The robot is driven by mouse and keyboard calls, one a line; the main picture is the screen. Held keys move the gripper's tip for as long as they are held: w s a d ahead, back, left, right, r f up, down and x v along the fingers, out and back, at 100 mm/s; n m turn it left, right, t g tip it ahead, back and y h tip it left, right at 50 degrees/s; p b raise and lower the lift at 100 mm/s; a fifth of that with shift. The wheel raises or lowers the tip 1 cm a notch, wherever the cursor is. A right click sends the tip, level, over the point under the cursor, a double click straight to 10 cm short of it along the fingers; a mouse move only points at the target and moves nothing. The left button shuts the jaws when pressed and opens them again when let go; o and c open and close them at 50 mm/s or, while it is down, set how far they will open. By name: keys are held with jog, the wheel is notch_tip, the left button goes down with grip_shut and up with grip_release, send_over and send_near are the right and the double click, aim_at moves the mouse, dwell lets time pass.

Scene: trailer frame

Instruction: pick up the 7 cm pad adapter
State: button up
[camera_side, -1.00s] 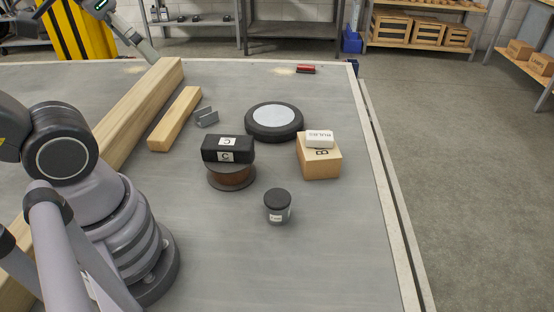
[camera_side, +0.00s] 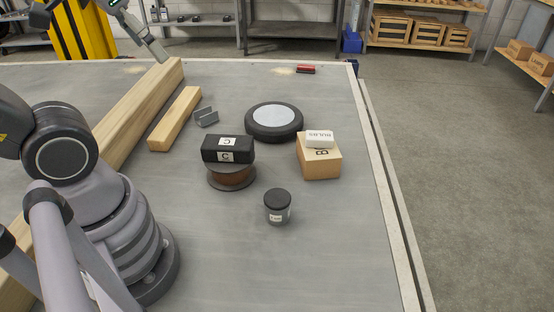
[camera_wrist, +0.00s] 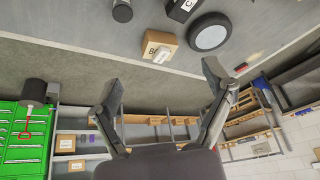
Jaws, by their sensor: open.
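No thing in view carries a readable "7 cm" mark, so I cannot tell which one is the pad adapter. A grey U-shaped bracket (camera_side: 206,118) lies on the table beside the short beam. A dark lidded jar (camera_side: 277,208) stands at the front; it also shows in the wrist view (camera_wrist: 122,11). A black box marked C (camera_side: 228,149) rests on a brown spool (camera_side: 232,178). My gripper (camera_wrist: 160,85) is open and empty, its fingers wide apart. In the side view only part of it shows (camera_side: 152,44), at the top left, away from these things.
A black disc with a pale top (camera_side: 274,120) lies behind a cardboard box marked B (camera_side: 319,163), which carries a white BOLTS box (camera_side: 319,138). A long beam (camera_side: 135,120) and a short beam (camera_side: 175,118) lie left. A red object (camera_side: 306,69) is near the back edge.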

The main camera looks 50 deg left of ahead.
jog(key=w+a+f+g+y, duration=0.3)
jog(key=w+a, duration=0.1)
jog(key=w, duration=0.5)
jog(key=w+a+f+m+g+y, duration=0.1)
jog(key=w+a+f+m+y, duration=0.15)
jog(key=w+f, duration=0.9)
jog(key=m+y, duration=0.4)
jog(key=m, duration=0.7)
send_over(278, 195)
jog(key=w+d, duration=0.2)
jog(key=w, duration=0.2)
notch_tip(278, 195, down, 14)
jog(key=r, duration=0.1)
jog(key=s+f+m+t+y, duration=0.1)
jog(key=s+f+m+t, duration=0.1)
jog(key=f+m+t, duration=0.1)
jog(key=s+d+f+m+t+y, duration=0.1)
jog(key=s+f+m+t, duration=0.2)
jog(key=f+m+t, duration=0.1)
jog(key=s+d+f+m+t+y, duration=0.1)
jog(key=s+f+m+t, duration=0.2)
jog(key=m, duration=0.2)
jog(key=shift+f+m+t, duration=0.25)
jog(key=shift+m+t, duration=0.1)
jog(key=shift+t, duration=0.05)
jog(key=shift+w+a+f, duration=0.1)
jog(key=shift+w+f, duration=0.05)
jog(key=x, duration=0.7)
jog(key=c, duration=1.1)
